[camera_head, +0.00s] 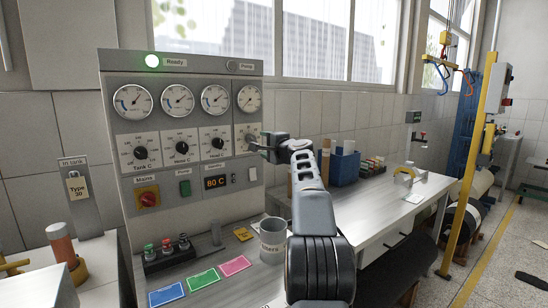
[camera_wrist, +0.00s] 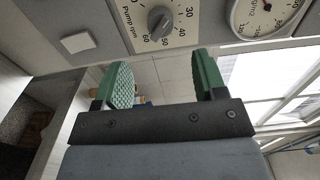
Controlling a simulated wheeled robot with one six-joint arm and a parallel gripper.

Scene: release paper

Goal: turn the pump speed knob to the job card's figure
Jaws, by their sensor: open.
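The pump knob (camera_wrist: 160,22) is a grey dial on a white plate (camera_wrist: 128,30) marked "Pump rpm", with figures from 30 to 60 showing. I cannot surely read its pointer. In the head view that knob (camera_head: 248,138) is at the panel's right edge, partly hidden by my gripper. My gripper (camera_wrist: 165,75) is open and empty, its green pads apart. The knob lies beyond the fingertips and is not between them. In the head view my gripper (camera_head: 262,146) is close to the knob. I cannot tell which card is the job card, and no card's figure is readable.
Blue (camera_head: 166,295), green (camera_head: 202,279) and pink (camera_head: 234,265) cards lie on the bench beside a grey mug (camera_head: 272,243).

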